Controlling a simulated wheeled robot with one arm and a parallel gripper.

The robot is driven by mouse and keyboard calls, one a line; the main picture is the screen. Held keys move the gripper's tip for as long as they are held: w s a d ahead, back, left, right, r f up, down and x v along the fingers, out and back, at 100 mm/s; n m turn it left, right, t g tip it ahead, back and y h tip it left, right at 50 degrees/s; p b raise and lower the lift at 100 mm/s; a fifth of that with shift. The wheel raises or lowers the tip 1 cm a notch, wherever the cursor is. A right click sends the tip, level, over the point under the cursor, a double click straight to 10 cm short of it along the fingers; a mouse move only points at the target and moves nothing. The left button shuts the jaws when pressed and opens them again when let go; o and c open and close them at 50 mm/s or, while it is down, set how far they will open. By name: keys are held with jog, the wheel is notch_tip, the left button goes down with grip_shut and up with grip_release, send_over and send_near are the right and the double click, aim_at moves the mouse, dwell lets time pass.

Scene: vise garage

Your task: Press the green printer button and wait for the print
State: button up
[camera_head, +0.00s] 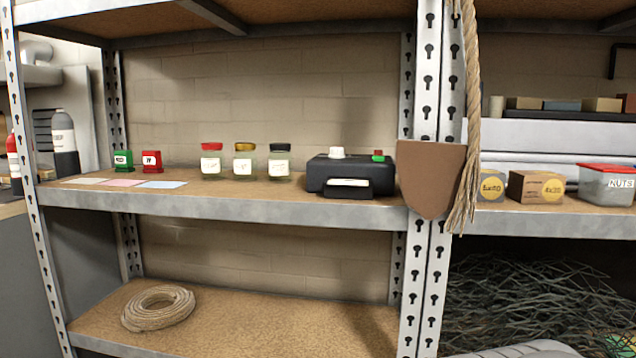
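A black label printer (322,176) stands on the middle shelf, towards the right end of the left bay, just left of the upright. A green button (378,157) sits on its top at the right, with a small red part (378,152) just behind it. A white knob (337,152) is on its top left of the button. A pale strip (349,182) shows at the front slot; I cannot tell if it is a printed label. My gripper is not in this view.
Three lidded jars (245,161) stand left of the printer. Red and green stamps (152,161) stand farther left behind flat paper cards (123,183). A brown panel (431,179) and hanging rope (468,120) are at the upright right of the printer. The shelf edge (220,205) in front is clear.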

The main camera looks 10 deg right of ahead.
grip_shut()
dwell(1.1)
